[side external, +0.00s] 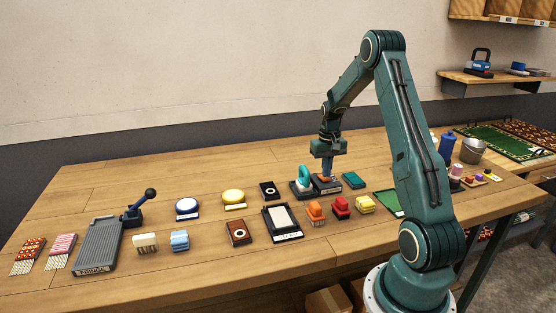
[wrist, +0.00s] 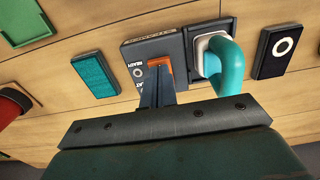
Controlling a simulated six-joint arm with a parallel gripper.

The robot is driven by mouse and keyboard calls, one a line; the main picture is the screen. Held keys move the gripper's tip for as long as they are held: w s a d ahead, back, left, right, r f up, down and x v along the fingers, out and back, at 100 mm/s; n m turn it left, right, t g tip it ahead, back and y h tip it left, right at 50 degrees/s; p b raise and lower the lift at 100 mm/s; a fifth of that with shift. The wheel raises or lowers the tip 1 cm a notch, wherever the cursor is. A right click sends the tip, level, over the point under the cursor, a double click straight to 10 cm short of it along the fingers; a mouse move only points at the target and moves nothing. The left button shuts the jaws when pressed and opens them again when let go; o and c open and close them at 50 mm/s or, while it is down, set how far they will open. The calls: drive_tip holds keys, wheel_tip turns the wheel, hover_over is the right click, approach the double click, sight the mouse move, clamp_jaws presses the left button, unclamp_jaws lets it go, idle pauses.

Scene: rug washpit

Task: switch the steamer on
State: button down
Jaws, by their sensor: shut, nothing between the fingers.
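The steamer is a dark panel (side external: 334,187) with a teal-handled head (side external: 303,176) on its left side. In the wrist view the panel (wrist: 135,52) has white lettering including READY, and the teal handle (wrist: 228,62) stands to its right on a pale plate. An orange switch part (wrist: 159,63) shows on the panel. My gripper (wrist: 157,88) is shut and empty, pointing down with its fingertips at the orange part. Contact is hard to tell, and the fingers hide part of the lettering. In the side view my gripper (side external: 326,174) is over the panel.
A teal block (side external: 354,180) lies right of the panel, and a black block with a ring (side external: 269,190) lies left. Orange (side external: 315,212), red (side external: 340,206) and yellow (side external: 364,203) pieces stand in front. A framed white pad (side external: 283,222) lies front left.

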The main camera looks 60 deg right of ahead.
drive_tip(key=shift+f, duration=0.6)
idle(0.5)
drive_tip(key=shift+r, duration=3.55)
